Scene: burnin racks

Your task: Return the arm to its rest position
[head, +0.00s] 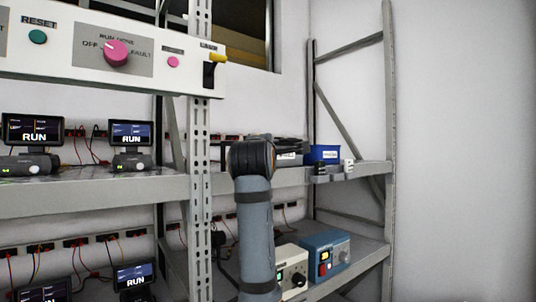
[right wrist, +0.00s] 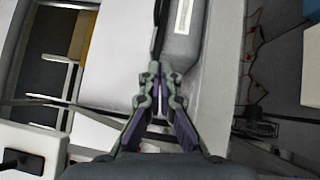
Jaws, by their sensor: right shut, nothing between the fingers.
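My right arm (head: 256,220) rises from the bottom of the head view in front of the rack, its dark rounded joint level with the middle shelf. The right gripper itself cannot be made out clearly there. In the right wrist view my right gripper (right wrist: 158,76) is shut, its fingertips together with nothing between them. A grey part with a white strip (right wrist: 183,18) shows just beyond the fingertips; whether they touch it I cannot tell. My left gripper is not in view.
A control panel (head: 145,80) with a pink knob hangs at upper left. Monitors reading RUN (head: 131,133) stand on the left shelf (head: 90,190). A blue bin (head: 322,154) sits on the right shelf, with a blue instrument box (head: 325,255) below. Right of the rack is bare wall.

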